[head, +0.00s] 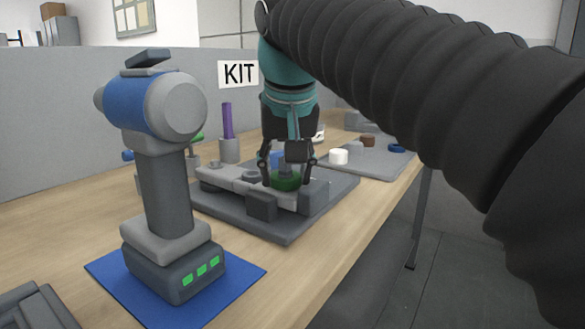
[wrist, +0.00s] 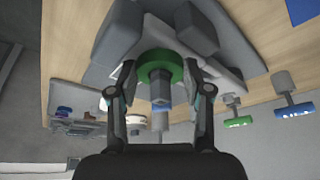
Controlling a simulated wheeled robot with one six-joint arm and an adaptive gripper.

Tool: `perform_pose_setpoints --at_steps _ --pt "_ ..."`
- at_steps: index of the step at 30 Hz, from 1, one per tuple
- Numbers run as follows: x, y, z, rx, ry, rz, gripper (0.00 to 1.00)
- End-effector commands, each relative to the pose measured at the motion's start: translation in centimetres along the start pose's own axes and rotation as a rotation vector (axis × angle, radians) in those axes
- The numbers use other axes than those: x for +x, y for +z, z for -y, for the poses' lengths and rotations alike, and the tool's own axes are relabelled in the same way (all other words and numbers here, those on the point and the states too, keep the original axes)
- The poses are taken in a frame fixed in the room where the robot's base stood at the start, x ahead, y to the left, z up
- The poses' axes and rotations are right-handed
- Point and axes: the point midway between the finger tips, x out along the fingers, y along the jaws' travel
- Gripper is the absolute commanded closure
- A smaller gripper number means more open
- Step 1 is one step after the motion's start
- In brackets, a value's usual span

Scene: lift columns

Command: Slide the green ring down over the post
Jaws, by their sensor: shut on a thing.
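The green ring (head: 286,182) sits between the fingertips of my gripper (head: 287,177), low over the grey fixture. The green ring also shows in the wrist view (wrist: 147,62), with one finger of my gripper (wrist: 160,72) on each side and the jaws shut on it. A grey post (wrist: 160,88) shows in the middle of the ring, its end towards the wrist camera; the ring appears to be around it. The fingers partly hide the post in the head view. I cannot tell whether the ring touches the surface below.
The grey fixture base (head: 335,192) carries several grey blocks. A cordless drill (head: 165,190) stands on a blue mat (head: 125,295) at the front left. A purple-handled tool (head: 228,122) stands behind.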

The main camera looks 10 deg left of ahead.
Motion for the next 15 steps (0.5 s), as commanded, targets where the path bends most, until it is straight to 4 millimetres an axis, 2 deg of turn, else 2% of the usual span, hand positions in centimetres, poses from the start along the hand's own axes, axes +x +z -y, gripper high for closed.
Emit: perform_pose_setpoints --at_steps 14,15 --pt "0.36 0.17 -0.01 0.000 0.000 0.001 0.86" --pt "0.36 0.17 -0.01 0.000 0.000 0.001 0.46"
